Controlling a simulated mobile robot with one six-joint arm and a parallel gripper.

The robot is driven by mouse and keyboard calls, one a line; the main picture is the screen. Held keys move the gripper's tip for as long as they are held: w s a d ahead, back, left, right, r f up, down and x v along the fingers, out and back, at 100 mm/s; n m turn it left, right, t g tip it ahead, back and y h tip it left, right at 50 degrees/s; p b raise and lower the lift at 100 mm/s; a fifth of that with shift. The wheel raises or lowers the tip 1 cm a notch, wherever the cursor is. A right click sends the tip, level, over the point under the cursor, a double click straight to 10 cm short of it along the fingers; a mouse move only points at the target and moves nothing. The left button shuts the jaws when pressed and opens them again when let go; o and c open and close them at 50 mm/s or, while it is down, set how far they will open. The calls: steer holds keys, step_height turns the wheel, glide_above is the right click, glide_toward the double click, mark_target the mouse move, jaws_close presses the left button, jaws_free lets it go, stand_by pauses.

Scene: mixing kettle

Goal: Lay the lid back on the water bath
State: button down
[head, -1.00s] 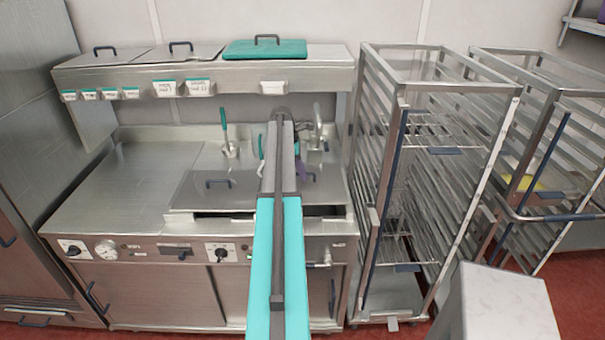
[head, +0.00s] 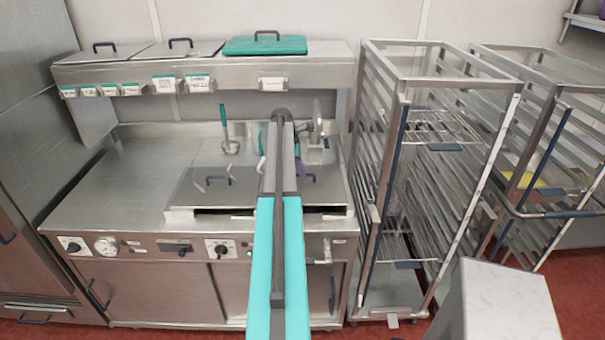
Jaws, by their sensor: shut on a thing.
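The water bath (head: 183,215) is set in the front of the steel counter, behind the knobs. A dark gap runs along the front edge, so I cannot tell whether the lid sits fully down.
A ladle with a green handle (head: 224,120) and a tap (head: 317,130) stand behind the bath. An overhead shelf (head: 220,76) carries lidded pans, one lid teal (head: 265,46). A tall rack (head: 430,190) stands close on the right. The counter's left side (head: 120,180) is clear.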

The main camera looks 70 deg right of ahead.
steer(key=shift+f, duration=0.3)
stand_by(0.7)
steer(key=c, duration=1.3)
jaws_free()
steer(key=shift+p+v, duration=1.9)
steer(key=shift+v, duration=1.55)
